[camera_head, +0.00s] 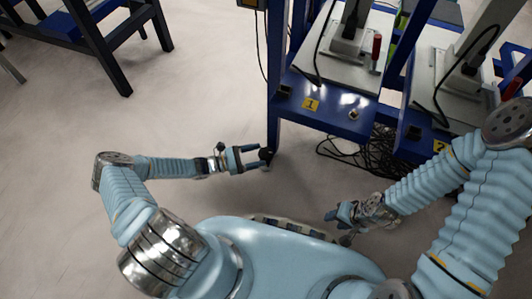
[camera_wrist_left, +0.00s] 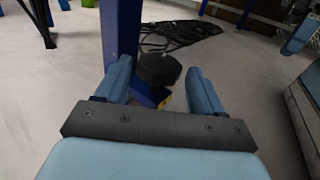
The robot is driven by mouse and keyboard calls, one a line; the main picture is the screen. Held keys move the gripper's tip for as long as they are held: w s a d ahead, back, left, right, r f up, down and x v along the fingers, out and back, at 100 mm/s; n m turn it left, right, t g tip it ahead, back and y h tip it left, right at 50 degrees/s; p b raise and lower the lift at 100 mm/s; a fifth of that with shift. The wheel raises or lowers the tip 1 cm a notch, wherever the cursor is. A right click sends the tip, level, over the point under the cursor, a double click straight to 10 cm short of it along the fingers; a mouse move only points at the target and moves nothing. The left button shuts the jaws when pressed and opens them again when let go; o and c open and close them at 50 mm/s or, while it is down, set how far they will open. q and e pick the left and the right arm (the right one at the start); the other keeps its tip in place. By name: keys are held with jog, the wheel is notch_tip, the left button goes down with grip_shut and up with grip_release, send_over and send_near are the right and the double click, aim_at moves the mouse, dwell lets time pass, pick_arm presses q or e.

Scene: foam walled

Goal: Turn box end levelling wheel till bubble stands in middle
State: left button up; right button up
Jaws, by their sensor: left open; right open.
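A dark round wheel (camera_head: 266,155) is at the foot of the blue stand's (camera_head: 275,120) near left leg. In the left wrist view the wheel (camera_wrist_left: 158,68) shows between my left fingertips, with a gap on each side. My left gripper (camera_head: 258,156) is open, its fingers pointing at the wheel. A blue and yellow piece (camera_wrist_left: 150,96) shows below the wheel. My right gripper (camera_head: 338,224) is open and empty low over the floor, apart from the stand. I cannot make out a bubble in either view.
The stand's shelf carries a yellow tag marked 1 (camera_head: 311,104) and a grey machine (camera_head: 345,60) with a red handle (camera_head: 376,47). A second stand with a yellow tag (camera_head: 440,146) is to the right. Black cables (camera_head: 360,150) lie on the floor.

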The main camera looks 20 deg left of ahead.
aim_at(266, 153)
pick_arm(q)
jog(key=shift+x, duration=2.05)
jog(key=c, duration=0.7)
jog(key=g+b, duration=0.1)
jog(key=m+h+b, duration=0.1)
jog(key=shift+f+g+b, duration=0.3)
jog(key=shift+g+b, duration=0.05)
jog(key=shift+g, duration=0.05)
jog(key=shift+r+m, duration=0.1)
jog(key=shift+m, duration=0.2)
jog(key=shift+r, duration=0.2)
jog(key=o, duration=0.7)
jog(key=shift+a, duration=0.1)
